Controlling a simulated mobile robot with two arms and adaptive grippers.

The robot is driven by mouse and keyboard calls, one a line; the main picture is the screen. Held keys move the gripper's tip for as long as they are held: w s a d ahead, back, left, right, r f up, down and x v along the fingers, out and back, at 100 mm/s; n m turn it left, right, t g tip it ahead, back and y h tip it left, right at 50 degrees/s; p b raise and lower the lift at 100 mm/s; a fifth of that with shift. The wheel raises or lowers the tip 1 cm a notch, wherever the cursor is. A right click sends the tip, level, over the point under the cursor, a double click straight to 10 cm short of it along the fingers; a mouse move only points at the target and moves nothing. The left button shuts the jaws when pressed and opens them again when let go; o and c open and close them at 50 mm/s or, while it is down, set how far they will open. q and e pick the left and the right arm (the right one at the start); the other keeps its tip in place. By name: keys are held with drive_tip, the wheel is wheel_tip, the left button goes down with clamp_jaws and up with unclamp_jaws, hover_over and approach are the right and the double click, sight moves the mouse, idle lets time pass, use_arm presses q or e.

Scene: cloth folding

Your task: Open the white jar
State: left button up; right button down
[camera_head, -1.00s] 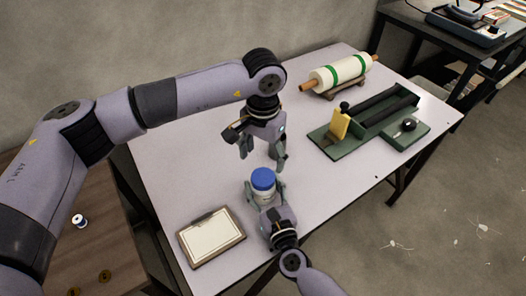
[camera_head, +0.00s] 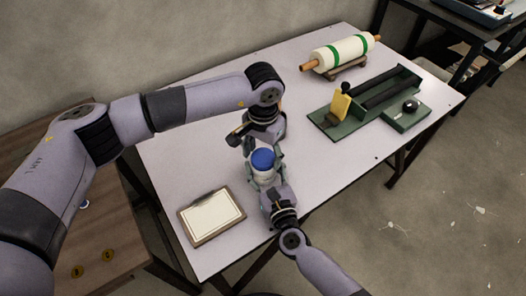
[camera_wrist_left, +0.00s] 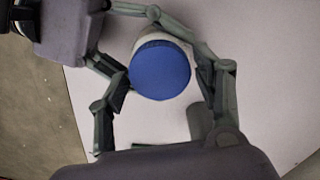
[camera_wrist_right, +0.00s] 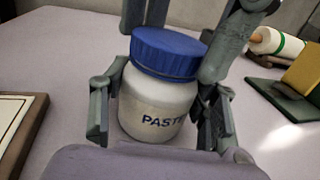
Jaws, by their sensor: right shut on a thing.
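The white jar (camera_wrist_right: 158,108) stands upright on the table, its blue lid (camera_wrist_right: 168,50) on top and blue lettering on its side. The lid also shows in the head view (camera_head: 262,159) and from above in the left wrist view (camera_wrist_left: 160,70). My right gripper (camera_wrist_right: 162,105) is shut on the jar's body, one finger on each side. My left gripper (camera_wrist_left: 158,95) is open just above and behind the jar in the head view. Its fingers are spread to either side of the lid, with gaps visible in the left wrist view.
A framed white board (camera_head: 211,217) lies left of the jar. A green tray (camera_head: 372,103) with a yellow piece and a black knob, and a green-striped roller (camera_head: 340,53) on a stand, lie to the right. The grey table (camera_head: 205,150) is clear between them.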

use_arm(q)
drive_tip(key=c, duration=1)
drive_tip(key=shift+o, duration=0.2)
drive_tip(key=n, duration=1.3)
drive_tip(key=shift+r, duration=0.1)
drive_tip(key=n, duration=0.3)
drive_tip(key=shift+n, duration=0.4)
drive_tip(key=n, duration=0.3)
drive_tip(key=shift+n, duration=0.4)
drive_tip(key=n, duration=1.1)
drive_tip(key=shift+n, duration=0.4)
drive_tip(key=n, duration=0.9)
drive_tip(key=shift+n, duration=0.4)
drive_tip(key=n, duration=1.2)
drive_tip(key=shift+r, duration=0.1)
